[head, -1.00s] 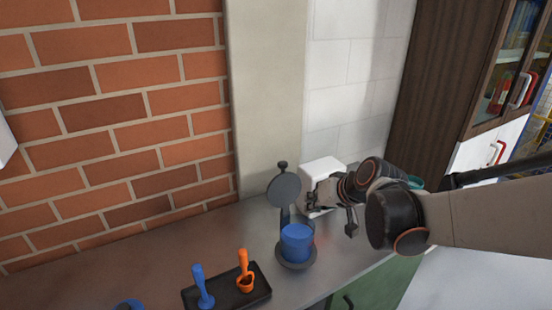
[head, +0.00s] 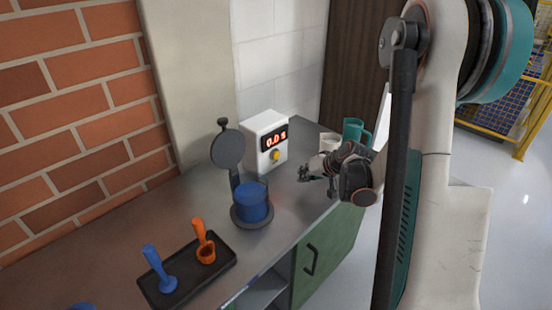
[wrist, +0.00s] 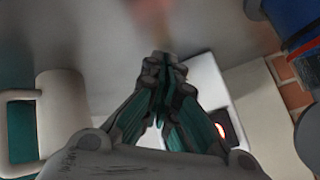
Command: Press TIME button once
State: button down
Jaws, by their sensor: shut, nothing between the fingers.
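The white timer box (head: 265,142) stands on the counter against the wall in the head view. Its dark display (head: 273,138) shows red digits that look like 0.0 and a further mark, and a round yellow button (head: 275,156) sits below it. No label reads clearly. My gripper (head: 304,176) is shut and empty, to the right of the box and apart from it, above the counter. In the wrist view my gripper (wrist: 163,80) has its fingers together, and the white box (wrist: 205,80) shows partly behind them.
A blue cup-like object (head: 252,203) sits on a round dark base with a raised disc lid. A black tray (head: 187,277) holds a blue and an orange tool. A white mug (head: 328,142) and a teal mug (head: 354,131) stand behind my gripper.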

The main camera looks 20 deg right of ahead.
aim_at(276, 156)
dwell(0.3)
jog(key=shift+w+a+p, duration=0.1)
jog(key=shift+w+a, duration=0.4)
jog(key=shift+w, duration=0.9)
jog(key=shift+w+a+p, duration=0.1)
jog(key=shift+w+a, duration=0.4)
jog(key=shift+w, duration=0.85)
jog(key=shift+w+a+p, duration=0.1)
jog(key=shift+w+a, duration=0.4)
jog(key=shift+w, duration=0.9)
jog(key=shift+w+a, duration=0.15)
jog(key=shift+w, duration=0.25)
jog(key=shift+w+a, duration=0.15)
jog(key=shift+w, duration=0.3)
jog(key=shift+s, duration=0.15)
jog(key=shift+s+d+b, duration=0.3)
jog(key=shift+s+b, duration=0.05)
jog(key=shift+s, duration=0.4)
